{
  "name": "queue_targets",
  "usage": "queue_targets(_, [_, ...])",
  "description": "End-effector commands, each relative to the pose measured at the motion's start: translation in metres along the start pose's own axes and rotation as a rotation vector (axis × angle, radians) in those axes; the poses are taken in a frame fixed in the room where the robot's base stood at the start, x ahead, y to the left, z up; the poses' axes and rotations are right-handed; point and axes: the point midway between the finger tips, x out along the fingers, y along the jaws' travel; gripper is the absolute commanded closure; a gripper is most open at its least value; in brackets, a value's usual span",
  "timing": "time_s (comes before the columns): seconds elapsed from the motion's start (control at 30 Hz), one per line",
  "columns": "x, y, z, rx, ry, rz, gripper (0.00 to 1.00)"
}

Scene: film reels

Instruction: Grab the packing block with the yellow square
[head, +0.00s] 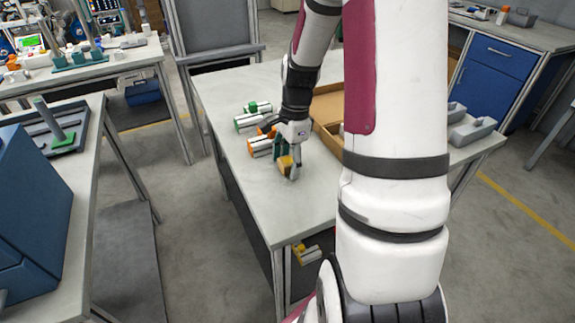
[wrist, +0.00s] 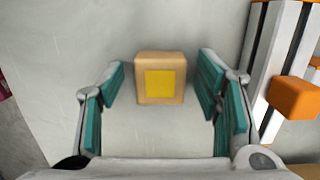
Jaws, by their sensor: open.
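The packing block (wrist: 144,64) is a small tan block with a yellow square (wrist: 166,84) on its upper face. In the wrist view it lies on the pale tabletop between the tips of my open gripper (wrist: 160,82), with a gap on each side. In the head view the block (head: 285,164) shows at my gripper (head: 290,166), near the table's left part. The teal finger pads do not touch the block in the wrist view.
White pieces with orange ends (head: 260,147) lie just left of my gripper; one (wrist: 285,50) shows at right in the wrist view. Green-ended pieces (head: 250,121) lie behind them. An open brown box (head: 328,112) sits to the right. The table's front is clear.

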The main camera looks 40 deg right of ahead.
Motion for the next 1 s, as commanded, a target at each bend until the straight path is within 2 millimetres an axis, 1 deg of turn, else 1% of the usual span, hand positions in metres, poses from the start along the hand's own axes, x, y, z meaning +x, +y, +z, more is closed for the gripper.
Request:
queue_targets(0.03, [0.000,0.000,0.000,0.000,0.000,0.000,0.48])
queue_targets(0.07, [0.000,0.000,0.000,0.000,0.000,0.000,0.55])
queue_targets(0.1, [0.000,0.000,0.000,0.000,0.000,0.000,0.64])
queue_targets(0.17, [0.000,0.000,0.000,0.000,0.000,0.000,0.78])
queue_targets(0.2, [0.000,0.000,0.000,0.000,0.000,0.000,0.87])
queue_targets(0.27, [0.000,0.000,0.000,0.000,0.000,0.000,1.00])
queue_targets(0.53, [-0.001,-0.001,0.000,0.000,0.000,-0.002,1.00])
queue_targets(0.67, [-0.005,-0.001,0.000,0.000,0.001,-0.002,1.00])
queue_targets(0.77, [-0.012,-0.001,0.001,0.000,0.002,-0.004,1.00])
queue_targets(0.97, [-0.039,-0.001,0.005,-0.002,0.002,-0.006,1.00])
queue_targets(1.0, [-0.039,0.008,0.001,0.002,0.001,-0.002,1.00])
